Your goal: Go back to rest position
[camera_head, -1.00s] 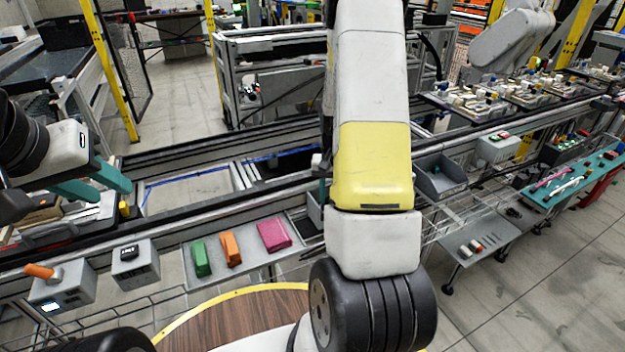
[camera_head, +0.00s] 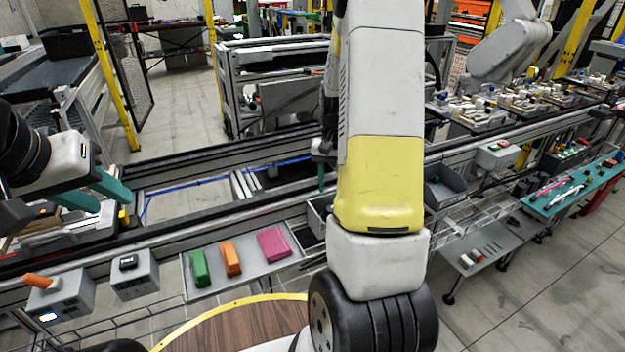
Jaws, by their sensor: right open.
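My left gripper (camera_head: 99,193) is at the left, over the near edge of the conveyor line. Its two teal fingers are apart, with nothing seen between them. My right arm stands large in the middle of the view and hides most of my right gripper (camera_head: 321,178). Only a dark part and a teal fingertip of it show at the arm's left side, above the conveyor's near rail. It is open, and I see nothing held in it.
A grey tray (camera_head: 222,285) holds a green block (camera_head: 199,269), an orange block (camera_head: 231,259) and a pink block (camera_head: 274,244). Two grey control boxes (camera_head: 68,303) (camera_head: 136,279) stand left of it. A grey bin (camera_head: 443,186) is right of my arm. A round wooden top (camera_head: 240,327) lies in front.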

